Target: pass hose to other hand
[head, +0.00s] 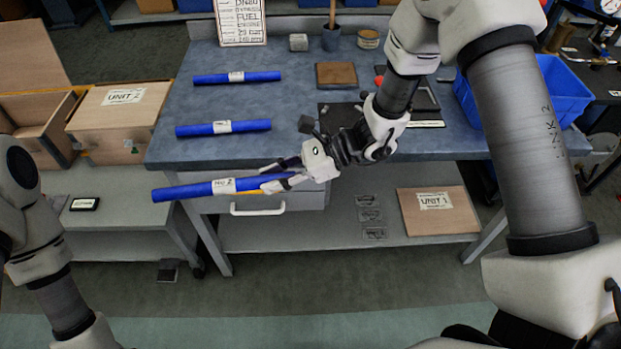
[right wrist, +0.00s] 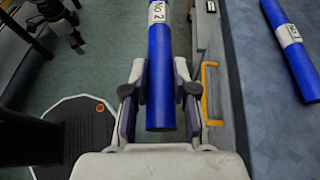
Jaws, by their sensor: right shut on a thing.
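My right gripper (head: 283,175) is shut on a blue hose (head: 190,191) near one end. The hose has a white label reading "NO 2". It is held roughly level in front of the workbench's front edge, and its free end points left. In the right wrist view, the fingers of my right gripper (right wrist: 160,80) stand on both sides of the hose (right wrist: 159,52), with a short end toward the camera. My left arm comes in at the left of the head view, but its gripper is not in view.
Two more blue hoses (head: 236,77) (head: 223,128) lie on the workbench (head: 290,110). A drawer handle (head: 258,209) is just below the held hose. Wooden boxes (head: 118,110) stand at the left, and a blue bin (head: 562,92) at the right. The space left of the held hose's free end shows a low grey cart (head: 120,232).

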